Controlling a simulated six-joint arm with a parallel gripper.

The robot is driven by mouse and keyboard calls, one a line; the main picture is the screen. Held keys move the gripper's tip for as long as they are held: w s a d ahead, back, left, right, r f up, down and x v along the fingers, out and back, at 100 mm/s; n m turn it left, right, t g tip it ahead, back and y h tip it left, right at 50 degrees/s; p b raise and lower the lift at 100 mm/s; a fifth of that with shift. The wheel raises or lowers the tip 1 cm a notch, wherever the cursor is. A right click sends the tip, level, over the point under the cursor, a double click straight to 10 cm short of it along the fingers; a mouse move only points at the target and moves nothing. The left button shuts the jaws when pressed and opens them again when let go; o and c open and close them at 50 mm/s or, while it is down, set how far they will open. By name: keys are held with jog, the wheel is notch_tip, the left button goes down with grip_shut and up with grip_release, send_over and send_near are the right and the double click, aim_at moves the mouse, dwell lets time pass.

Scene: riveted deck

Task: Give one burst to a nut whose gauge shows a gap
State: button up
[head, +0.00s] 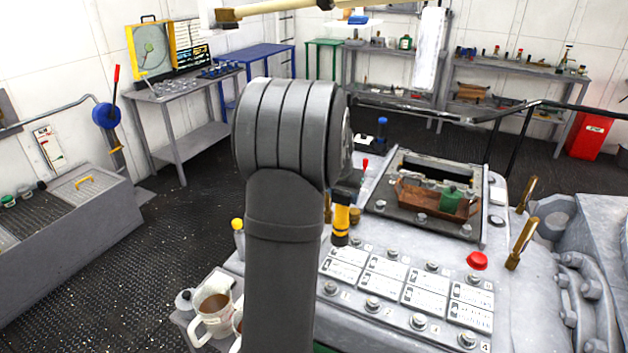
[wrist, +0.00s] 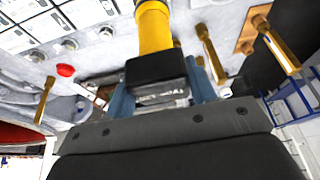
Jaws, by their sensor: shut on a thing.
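My gripper (wrist: 160,92) is shut on a power tool with a yellow barrel (wrist: 153,28) and a black block. In the head view the yellow and black barrel (head: 341,220) points down over the grey machine top, beside the white plates (head: 383,280). Its tip appears apart from any nut, though my arm hides part of the area. Silver nuts stand in rows along the plates, such as the front nut marked 1 (head: 330,288) and the one marked 4 (head: 466,340). Small dark marks show on the plates; any gauge gap is too small to read.
A red button (head: 477,260) and brass levers (head: 522,243) stand to the right. Behind is a dark tray (head: 412,229) with a green item on a brown holder. Mugs (head: 213,315) stand at the machine's left edge. A black rail (head: 470,118) runs behind.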

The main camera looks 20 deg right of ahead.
jog(key=s+d, duration=0.3)
jog(key=s, duration=1.5)
jog(key=shift+s+a+f, duration=0.1)
jog(key=shift+s+f, duration=0.1)
jog(key=shift+f, duration=0.75)
jog(key=shift+s+a+f, duration=0.1)
jog(key=shift+s+f, duration=0.1)
jog(key=shift+f, duration=0.8)
jog(key=shift+s+a+f, duration=0.1)
jog(key=shift+s+f, duration=0.1)
jog(key=shift+f, duration=2.25)
jog(key=shift+r, duration=2.8)
